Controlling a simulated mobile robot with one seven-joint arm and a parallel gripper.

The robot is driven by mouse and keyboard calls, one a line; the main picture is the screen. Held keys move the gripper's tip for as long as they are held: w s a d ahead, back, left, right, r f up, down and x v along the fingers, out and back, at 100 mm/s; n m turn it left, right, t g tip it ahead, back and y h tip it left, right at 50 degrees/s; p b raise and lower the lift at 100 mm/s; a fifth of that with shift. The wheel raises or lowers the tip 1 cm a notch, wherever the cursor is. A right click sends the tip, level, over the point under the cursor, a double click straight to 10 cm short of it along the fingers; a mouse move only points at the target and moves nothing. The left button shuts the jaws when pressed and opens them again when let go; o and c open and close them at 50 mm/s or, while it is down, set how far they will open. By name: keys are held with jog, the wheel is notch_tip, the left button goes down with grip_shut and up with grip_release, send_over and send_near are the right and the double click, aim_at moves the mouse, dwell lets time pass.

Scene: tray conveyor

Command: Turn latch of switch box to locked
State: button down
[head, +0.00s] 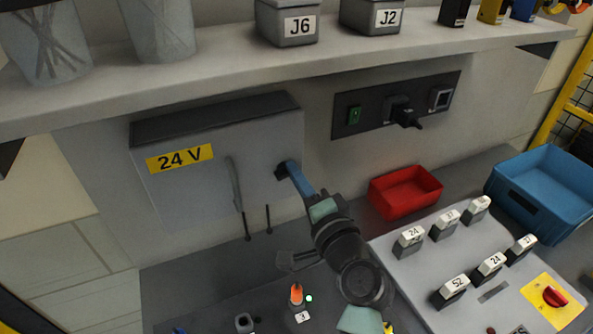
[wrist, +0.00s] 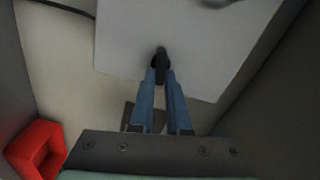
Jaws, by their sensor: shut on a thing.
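The switch box (head: 220,190) is a grey wall box with a yellow "24 V" label and a long curved handle on its front. Its small black latch (head: 281,171) sits at the right side of the front face. My gripper (head: 290,172) reaches up to the latch with its blue fingers shut on it. In the wrist view the black latch (wrist: 161,58) is between the fingertips of my gripper (wrist: 161,76), against the pale box front (wrist: 200,45). The fingers partly hide the latch, so I cannot tell its exact turn.
A red bin (head: 405,192) and a blue bin (head: 545,190) stand to the right. A panel with several labelled blocks and a red knob (head: 554,297) is at lower right. A shelf (head: 220,75) with grey boxes overhangs the switch box. A socket strip (head: 395,104) is on the wall.

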jog(key=shift+m+p, duration=0.4)
jog(key=shift+m, duration=0.8)
jog(key=shift+f, duration=0.1)
jog(key=c, duration=0.9)
grip_release()
jog(key=shift+s+d, duration=0.1)
jog(key=b+v, duration=0.3)
jog(key=v, duration=0.9)
jog(key=shift+s+d, duration=0.1)
jog(key=shift+s, duration=0.25)
